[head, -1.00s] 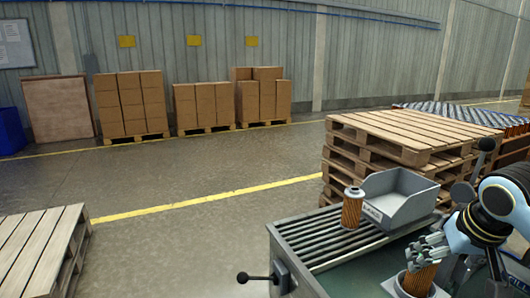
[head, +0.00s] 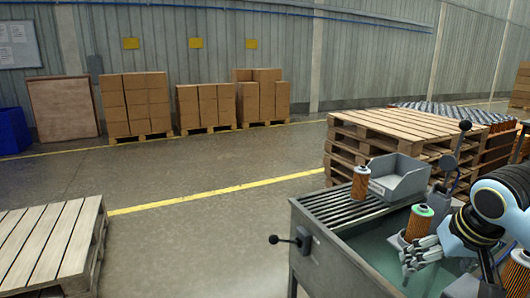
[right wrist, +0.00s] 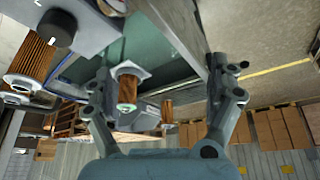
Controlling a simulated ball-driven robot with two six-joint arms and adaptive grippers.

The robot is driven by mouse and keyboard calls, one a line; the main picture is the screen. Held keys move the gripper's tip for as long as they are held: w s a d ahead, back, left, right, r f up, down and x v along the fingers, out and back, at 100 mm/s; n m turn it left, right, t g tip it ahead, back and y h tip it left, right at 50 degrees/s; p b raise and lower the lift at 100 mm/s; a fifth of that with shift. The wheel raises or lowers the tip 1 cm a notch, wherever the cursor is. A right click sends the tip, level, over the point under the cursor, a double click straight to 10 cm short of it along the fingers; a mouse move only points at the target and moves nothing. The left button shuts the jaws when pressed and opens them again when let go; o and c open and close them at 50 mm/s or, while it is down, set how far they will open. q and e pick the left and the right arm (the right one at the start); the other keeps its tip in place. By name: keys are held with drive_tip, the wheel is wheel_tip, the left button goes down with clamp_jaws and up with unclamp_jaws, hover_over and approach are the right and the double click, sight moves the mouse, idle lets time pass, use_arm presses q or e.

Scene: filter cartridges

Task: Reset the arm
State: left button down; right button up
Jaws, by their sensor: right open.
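My right gripper (head: 422,256) is open and empty. In the head view it is in front of an orange-brown pleated cartridge with a green top (head: 418,224), which stands upright on the bench. In the right wrist view, the open fingers of my right gripper (right wrist: 165,82) are spread wide. A pleated cartridge with a green end (right wrist: 128,90) shows beyond them, apart from both fingers. A second cartridge with a pale top (head: 361,184) stands on the slatted rack (head: 335,206). Part of another cartridge (head: 516,275) shows at the right edge. My left gripper is not in view.
A grey open bin (head: 398,180) sits behind the rack. A black-knobbed lever (head: 292,240) sticks out from the bench's left side. Stacked pallets (head: 400,130) stand behind the bench. Another pallet (head: 50,245) lies at the lower left. The floor between is clear.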

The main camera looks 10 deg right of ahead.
drive_tip(key=s+a+f+g+b, duration=0.1)
drive_tip(key=s+f+g+b, duration=0.15)
drive_tip(key=s+f, duration=0.7)
drive_tip(key=s+a+f+m+g+b, duration=0.1)
drive_tip(key=s+f+b, duration=0.25)
drive_tip(key=f, duration=1.25)
drive_tip(key=s+a+f+g+b, duration=0.1)
drive_tip(key=s+f+b, duration=0.35)
drive_tip(key=f, duration=0.85)
drive_tip(key=s+a+f+n+b, duration=0.1)
drive_tip(key=s+a+f+n, duration=0.1)
drive_tip(key=s+f, duration=0.7)
drive_tip(key=s+a+f+n+b, duration=0.1)
drive_tip(key=s+a+f+n, duration=0.1)
drive_tip(key=s+f, duration=0.7)
drive_tip(key=s+t, duration=0.1)
drive_tip(key=s, duration=0.4)
drive_tip(key=shift+s+a+n+y, duration=0.2)
drive_tip(key=shift+a+n+y, duration=0.1)
drive_tip(key=shift+a+n, duration=0.1)
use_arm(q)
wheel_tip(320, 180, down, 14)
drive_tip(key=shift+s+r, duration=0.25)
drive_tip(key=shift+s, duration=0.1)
use_arm(e)
drive_tip(key=shift+c, duration=0.5)
